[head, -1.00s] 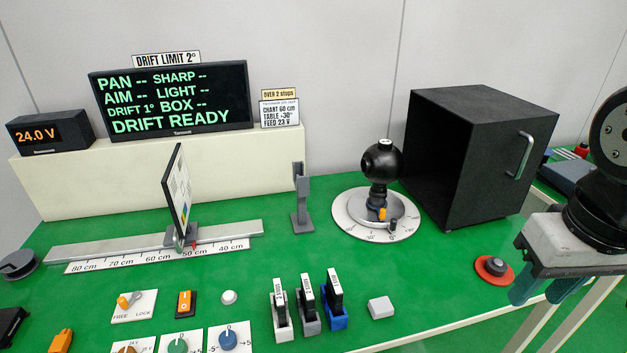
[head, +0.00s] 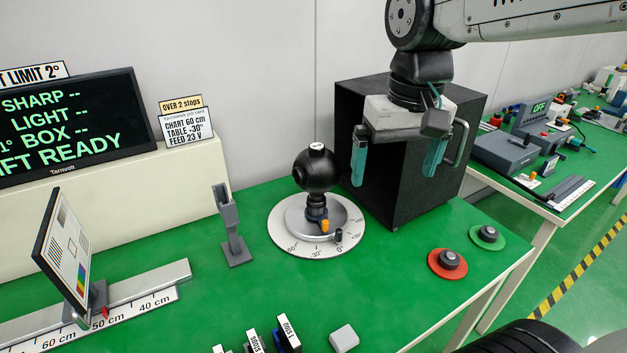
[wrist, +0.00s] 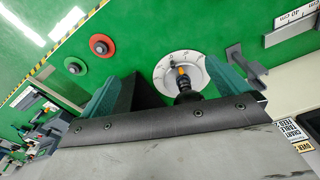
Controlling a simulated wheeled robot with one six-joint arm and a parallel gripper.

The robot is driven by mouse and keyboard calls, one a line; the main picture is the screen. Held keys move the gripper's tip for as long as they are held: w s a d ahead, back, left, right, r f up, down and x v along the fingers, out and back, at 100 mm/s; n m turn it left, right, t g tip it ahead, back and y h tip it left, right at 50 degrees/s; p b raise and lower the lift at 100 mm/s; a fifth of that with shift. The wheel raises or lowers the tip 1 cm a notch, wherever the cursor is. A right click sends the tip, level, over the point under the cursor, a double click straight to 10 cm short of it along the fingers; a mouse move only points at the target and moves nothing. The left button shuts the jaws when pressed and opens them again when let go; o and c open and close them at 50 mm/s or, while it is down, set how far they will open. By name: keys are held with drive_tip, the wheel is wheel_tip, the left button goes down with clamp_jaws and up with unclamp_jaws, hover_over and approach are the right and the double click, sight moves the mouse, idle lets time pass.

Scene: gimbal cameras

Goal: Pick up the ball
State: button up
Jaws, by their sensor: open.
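The black ball (head: 315,171) is a round camera-like head with a pale cap on top. It stands upright on a short stem over a round dial table (head: 290,238) with an orange knob (head: 325,226). My gripper (head: 398,172) is open and empty, fingers pointing down, to the right of the ball in front of the black box (head: 360,130). In the wrist view my gripper (wrist: 165,90) spans the dial table's near side; the ball itself is mostly hidden there behind the gripper body.
The open-fronted black box stands right behind my gripper. A grey upright holder (head: 230,225) and a chart panel (head: 70,255) are to the left. Red (head: 447,263) and green (head: 487,237) round pads lie at the right. Green bench between dial table and pads is clear.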

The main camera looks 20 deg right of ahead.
drive_tip(key=w+m, duration=0.1)
drive_tip(key=w, duration=1.3)
drive_tip(key=m+g, duration=0.1)
drive_tip(key=m, duration=0.1)
hover_over(317, 146)
drive_tip(key=f, duration=0.3)
drive_tip(key=shift+s+d+f, duration=0.1)
drive_tip(key=shift+s+f, duration=0.1)
drive_tip(key=shift+f, duration=0.2)
drive_tip(key=f, duration=0.7)
drive_tip(key=shift+w+f, duration=0.2)
drive_tip(key=shift+f, duration=0.2)
drive_tip(key=shift+c, duration=0.3)
